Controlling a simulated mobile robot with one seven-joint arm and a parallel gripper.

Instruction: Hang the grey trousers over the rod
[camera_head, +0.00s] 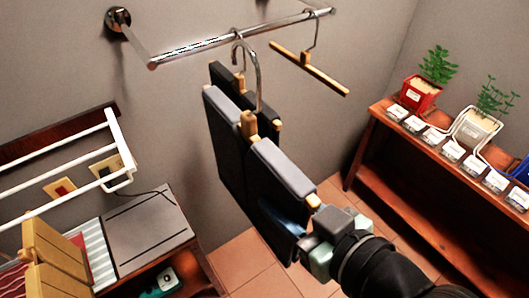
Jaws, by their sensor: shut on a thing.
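The silver rod (205,47) sticks out from the wall at the top of the head view. The grey trousers (283,167) are folded over a wooden hanger with a large metal hook (257,75), below and in front of the rod. The hook's curve overlaps the area just under the rod; I cannot tell whether it touches it. My gripper (317,214) is shut at the right end of this hanger, by the wooden bar end (312,201). The trousers partly hide the fingertips and what lies behind.
A second dark garment (220,75) on a hanger is close behind the trousers. An empty wooden hanger (310,69) hangs at the rod's right. A wooden shelf (375,150) with potted plants stands right; a white rack (118,150) and cabinet (150,233) stand left.

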